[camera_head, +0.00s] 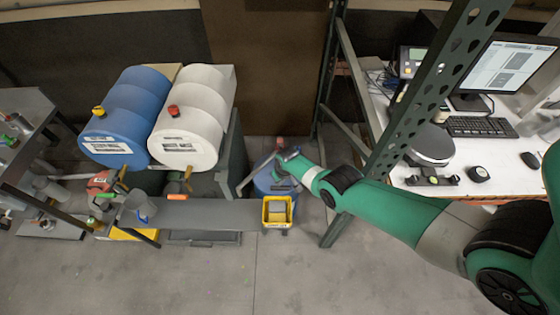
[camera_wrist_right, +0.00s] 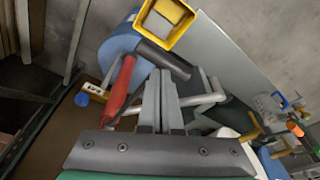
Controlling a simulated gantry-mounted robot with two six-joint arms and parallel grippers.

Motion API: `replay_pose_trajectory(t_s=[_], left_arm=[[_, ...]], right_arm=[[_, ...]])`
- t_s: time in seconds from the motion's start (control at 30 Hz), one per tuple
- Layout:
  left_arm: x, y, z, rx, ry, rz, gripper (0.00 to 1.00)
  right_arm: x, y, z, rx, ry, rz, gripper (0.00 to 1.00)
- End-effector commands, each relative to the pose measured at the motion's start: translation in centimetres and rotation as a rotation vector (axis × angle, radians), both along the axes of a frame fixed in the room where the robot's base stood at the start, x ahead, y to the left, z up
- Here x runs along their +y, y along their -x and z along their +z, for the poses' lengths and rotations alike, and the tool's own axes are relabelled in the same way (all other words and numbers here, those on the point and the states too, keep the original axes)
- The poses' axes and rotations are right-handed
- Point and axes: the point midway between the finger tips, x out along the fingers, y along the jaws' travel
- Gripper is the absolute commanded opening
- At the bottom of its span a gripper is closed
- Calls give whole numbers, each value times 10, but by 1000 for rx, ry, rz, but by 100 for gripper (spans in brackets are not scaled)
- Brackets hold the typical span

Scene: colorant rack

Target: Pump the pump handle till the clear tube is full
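A blue drum (camera_head: 275,180) stands on the floor beside my right gripper (camera_head: 290,165) in the head view. In the wrist view the drum (camera_wrist_right: 118,45) has pump parts in front of it: a red bar (camera_wrist_right: 122,88), a silver bent pipe (camera_wrist_right: 205,101) and a black cylindrical grip (camera_wrist_right: 163,58), which looks like the pump handle's end. My right gripper's fingers (camera_wrist_right: 160,95) are close together, with their tips at the black grip; whether they touch it is unclear. I cannot make out the clear tube. My left gripper is not in view.
A yellow bin (camera_head: 278,212) sits at the end of a low grey shelf (camera_head: 232,215). Blue (camera_head: 125,115) and white (camera_head: 195,115) drums lie on a rack at left. A green metal post (camera_head: 335,70) and a white desk (camera_head: 500,150) stand right. The front floor is clear.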

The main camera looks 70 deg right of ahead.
Motion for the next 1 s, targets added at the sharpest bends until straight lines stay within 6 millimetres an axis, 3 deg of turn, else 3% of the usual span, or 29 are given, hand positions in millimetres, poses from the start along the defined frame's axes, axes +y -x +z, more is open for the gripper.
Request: replay_pose_trajectory(t_s=[0.03,0.43,1.0], left_arm=[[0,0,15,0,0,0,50],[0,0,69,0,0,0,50],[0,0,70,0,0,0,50]], right_arm=[[0,0,15,0,0,0,0],[0,0,69,1,-1,0,0],[0,0,70,-1,1,0,0]])
